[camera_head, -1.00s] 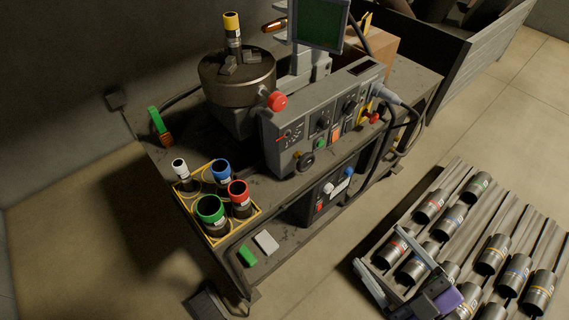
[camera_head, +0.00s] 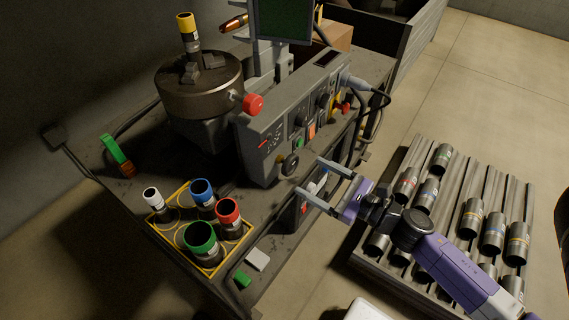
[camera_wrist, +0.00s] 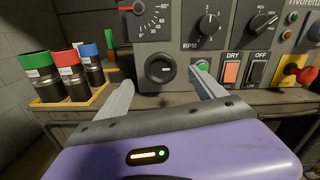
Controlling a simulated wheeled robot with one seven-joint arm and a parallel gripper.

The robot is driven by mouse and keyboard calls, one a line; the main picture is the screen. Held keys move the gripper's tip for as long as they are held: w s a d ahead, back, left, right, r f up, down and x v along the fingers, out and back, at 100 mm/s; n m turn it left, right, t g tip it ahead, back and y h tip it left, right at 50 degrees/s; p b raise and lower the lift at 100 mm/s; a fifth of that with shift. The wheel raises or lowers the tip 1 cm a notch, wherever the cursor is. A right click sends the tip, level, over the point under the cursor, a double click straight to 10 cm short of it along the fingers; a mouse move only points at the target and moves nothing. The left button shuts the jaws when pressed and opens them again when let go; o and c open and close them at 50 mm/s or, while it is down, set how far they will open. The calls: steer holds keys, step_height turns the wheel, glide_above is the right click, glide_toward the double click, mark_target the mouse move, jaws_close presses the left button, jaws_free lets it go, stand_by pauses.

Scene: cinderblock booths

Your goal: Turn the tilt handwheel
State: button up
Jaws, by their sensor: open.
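The tilt handwheel, which I take to be the small black round wheel (camera_head: 290,163) low on the grey control panel's front, sits below an angle scale. In the wrist view this wheel (camera_wrist: 160,69) is straight ahead, between my fingertips in the picture. My gripper (camera_head: 310,177) is open and empty, with its two fingers pointing at the panel and apart from the wheel. The wheel is not hidden.
A drum-shaped chuck (camera_head: 200,84) with a red knob (camera_head: 253,104) stands behind the panel. A yellow-edged tray (camera_head: 181,250) of colour-topped cylinders is left. A DRY switch (camera_wrist: 231,72) and red stop button (camera_wrist: 304,74) lie right of the wheel. A cylinder rack (camera_head: 405,149) is at right.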

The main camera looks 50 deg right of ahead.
mark_target(293, 166)
steer(key=w+p, duration=0.2)
steer(key=w, duration=0.4)
steer(key=shift+w+a+r, duration=0.1)
steer(key=shift+w+r, duration=0.05)
steer(key=shift+w, duration=0.75)
steer(key=c, duration=1.4)
steer(key=shift+o, duration=0.2)
